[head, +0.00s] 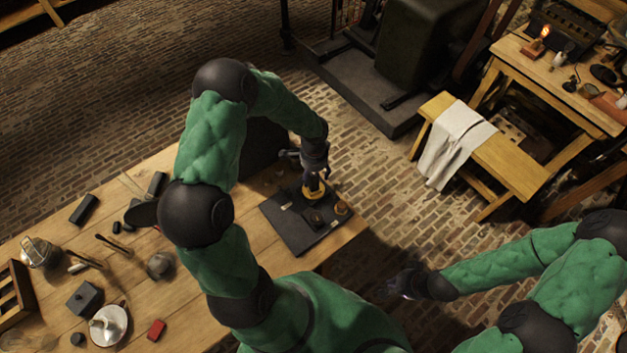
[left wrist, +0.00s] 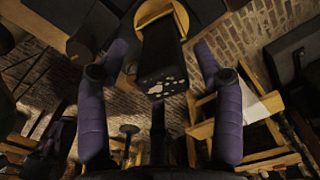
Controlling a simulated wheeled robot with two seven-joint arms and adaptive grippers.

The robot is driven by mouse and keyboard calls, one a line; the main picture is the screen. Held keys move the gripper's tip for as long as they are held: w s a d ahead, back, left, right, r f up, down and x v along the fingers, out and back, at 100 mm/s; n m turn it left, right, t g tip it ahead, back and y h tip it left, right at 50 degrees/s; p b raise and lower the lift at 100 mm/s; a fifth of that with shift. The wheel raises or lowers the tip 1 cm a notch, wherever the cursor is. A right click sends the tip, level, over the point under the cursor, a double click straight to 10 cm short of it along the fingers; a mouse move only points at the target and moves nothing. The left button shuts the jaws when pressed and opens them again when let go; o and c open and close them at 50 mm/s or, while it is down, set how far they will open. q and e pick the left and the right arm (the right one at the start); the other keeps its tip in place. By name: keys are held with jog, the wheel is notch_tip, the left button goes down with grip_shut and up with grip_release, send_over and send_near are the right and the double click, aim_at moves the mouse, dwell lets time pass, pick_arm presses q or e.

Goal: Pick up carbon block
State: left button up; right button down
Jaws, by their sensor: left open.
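In the head view my left gripper (head: 314,172) points down over a dark board (head: 293,236) at the table's right end, right at a brass-yellow ring or clamp (head: 313,193). In the left wrist view a dark block (left wrist: 163,55), probably the carbon block, lies between my two spread purple fingers. Its near end has pale specks, and the brass-yellow ring (left wrist: 153,12) shows behind it. The fingers look apart from the block on both sides. My right gripper (head: 402,287) hangs off the table's right side; its fingers are too dark to read.
On the board sit a small dark piece (head: 312,218) and a small brass piece (head: 342,208). Black bars (head: 84,208), a dark box (head: 83,299), a white dish (head: 108,325) and a red block (head: 157,329) lie at left. A bench (head: 505,160) with cloth stands beyond.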

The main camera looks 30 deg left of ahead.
pick_arm(q)
jog(key=f, duration=0.3)
jog(key=shift+w+a+f, duration=0.1)
jog(key=shift+a+f, duration=0.05)
jog(key=shift+a, duration=0.05)
grip_shut()
